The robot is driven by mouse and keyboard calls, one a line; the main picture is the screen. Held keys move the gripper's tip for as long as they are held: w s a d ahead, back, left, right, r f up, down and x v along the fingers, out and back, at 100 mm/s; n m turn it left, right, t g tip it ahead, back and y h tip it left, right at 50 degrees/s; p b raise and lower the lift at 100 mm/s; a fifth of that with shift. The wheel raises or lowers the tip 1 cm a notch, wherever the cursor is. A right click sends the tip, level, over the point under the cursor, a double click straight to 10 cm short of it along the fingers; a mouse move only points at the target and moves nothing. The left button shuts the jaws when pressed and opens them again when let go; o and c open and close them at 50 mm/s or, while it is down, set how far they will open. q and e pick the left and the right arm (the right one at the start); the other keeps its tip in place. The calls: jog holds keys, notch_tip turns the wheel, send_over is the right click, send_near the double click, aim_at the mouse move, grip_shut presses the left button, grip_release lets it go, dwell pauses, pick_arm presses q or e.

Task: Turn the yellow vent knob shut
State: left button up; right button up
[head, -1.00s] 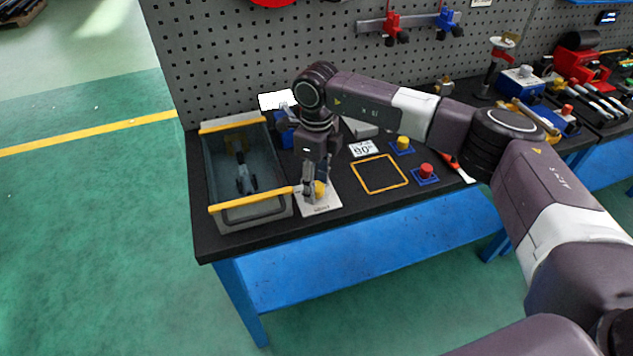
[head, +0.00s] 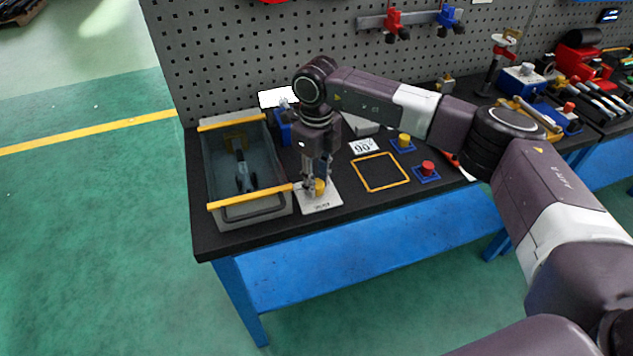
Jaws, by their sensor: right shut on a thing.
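The yellow vent knob (head: 320,187) stands on a light plate (head: 322,204) near the front edge of the bench, just right of the grey bin. My right gripper (head: 316,189) points down over the plate and is shut on the knob, with its fingers at the knob's sides. The fingers and wrist hide part of the knob, so I cannot read its angle. My left gripper is not in view.
A grey bin (head: 214,166) with yellow rims holds a dark tool, close left of the gripper. A yellow square outline (head: 381,172), a yellow button (head: 404,141) and a red button (head: 427,168) lie to the right. A pegboard (head: 260,50) stands behind.

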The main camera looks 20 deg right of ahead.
jog(key=m+b, duration=0.1)
jog(key=m, duration=0.2)
jog(key=shift+m, duration=0.4)
jog(key=m+b, duration=0.1)
jog(key=m, duration=0.2)
jog(key=shift+m, duration=0.3)
jog(key=m, duration=0.3)
jog(key=shift+m+b, duration=0.3)
jog(key=shift+m, duration=2.2)
jog(key=shift+r, duration=0.1)
jog(key=o, duration=1.2)
jog(key=shift+c, duration=0.2)
